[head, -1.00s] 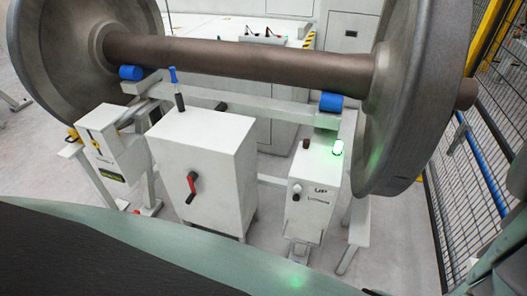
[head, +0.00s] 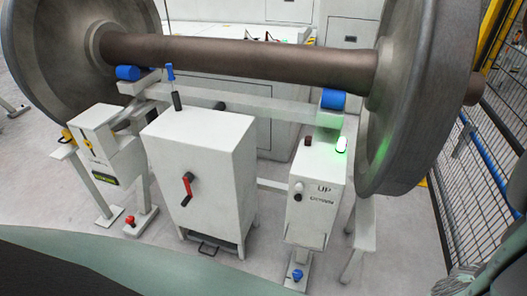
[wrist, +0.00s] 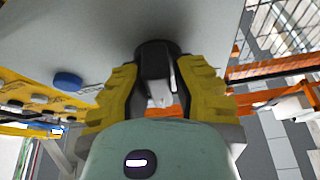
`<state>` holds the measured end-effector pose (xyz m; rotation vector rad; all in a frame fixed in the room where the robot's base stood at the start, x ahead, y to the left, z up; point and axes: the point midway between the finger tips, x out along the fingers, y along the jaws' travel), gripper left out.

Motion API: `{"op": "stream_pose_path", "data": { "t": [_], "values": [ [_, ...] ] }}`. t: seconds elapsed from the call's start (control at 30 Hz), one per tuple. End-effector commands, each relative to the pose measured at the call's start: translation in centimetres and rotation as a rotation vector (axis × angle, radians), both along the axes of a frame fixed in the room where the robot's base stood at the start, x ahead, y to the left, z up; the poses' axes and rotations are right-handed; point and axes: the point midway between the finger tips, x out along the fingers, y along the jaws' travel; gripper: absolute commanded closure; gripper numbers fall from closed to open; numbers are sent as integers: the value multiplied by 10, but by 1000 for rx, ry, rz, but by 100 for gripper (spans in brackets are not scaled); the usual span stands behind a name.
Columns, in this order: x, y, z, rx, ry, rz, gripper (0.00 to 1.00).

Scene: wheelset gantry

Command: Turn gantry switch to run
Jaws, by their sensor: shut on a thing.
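In the wrist view my gripper (wrist: 158,95) has its two yellow fingers closed around a dark round knob with a grey grip (wrist: 158,62). The knob sits on a flat pale grey panel (wrist: 205,25) and looks like the gantry switch. The fingers hide the knob's sides, and no run mark or pointer can be read. My gripper is not seen in the head view, and I cannot tell where this knob lies there.
A blue round part (wrist: 67,82) sits left of the knob.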

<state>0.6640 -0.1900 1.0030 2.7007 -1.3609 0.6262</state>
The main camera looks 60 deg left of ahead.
Motion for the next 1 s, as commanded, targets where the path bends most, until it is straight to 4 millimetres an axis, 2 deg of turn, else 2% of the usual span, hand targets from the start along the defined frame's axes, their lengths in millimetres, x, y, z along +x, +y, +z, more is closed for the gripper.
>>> {"op": "stream_pose_path", "data": {
  "t": [0.03,0.5,1.0],
  "values": [
    [-1,-3,-7,34,-35,-4,100],
    [0,-2,-6,286,-357,-4,100],
    [0,-2,-3,409,-516,-6,100]
  ]
}}
